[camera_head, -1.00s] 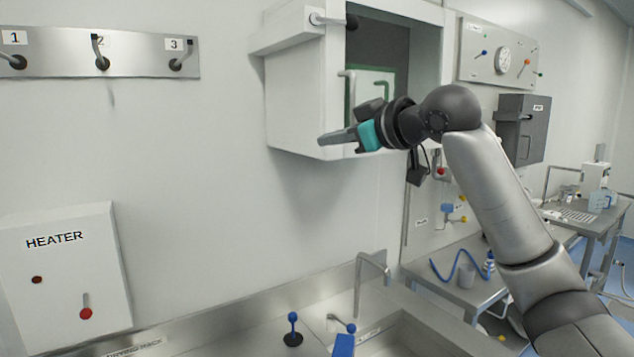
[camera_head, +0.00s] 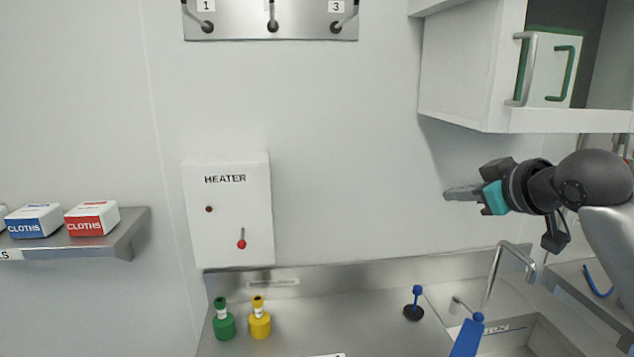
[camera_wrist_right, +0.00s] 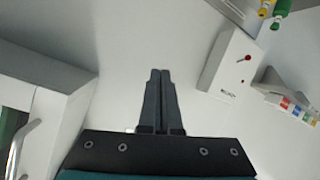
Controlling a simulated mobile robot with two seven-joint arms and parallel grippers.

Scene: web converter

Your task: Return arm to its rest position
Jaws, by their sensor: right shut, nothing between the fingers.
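My right gripper (camera_head: 462,193) is at the right of the head view, on an arm that comes in from the right edge. Its fingers point left. It is in front of the wall, below the open white cabinet (camera_head: 470,80) and above the counter. In the right wrist view the two dark fingers (camera_wrist_right: 158,85) lie together with nothing between them. My left gripper is not in view.
The cabinet edge hangs close above my right arm. A faucet (camera_head: 495,272) and a sink stand below it. A heater box (camera_head: 228,210) is on the wall. Green (camera_head: 223,322) and yellow (camera_head: 259,320) bottles stand on the counter. Cloth boxes (camera_head: 92,217) sit on a left shelf.

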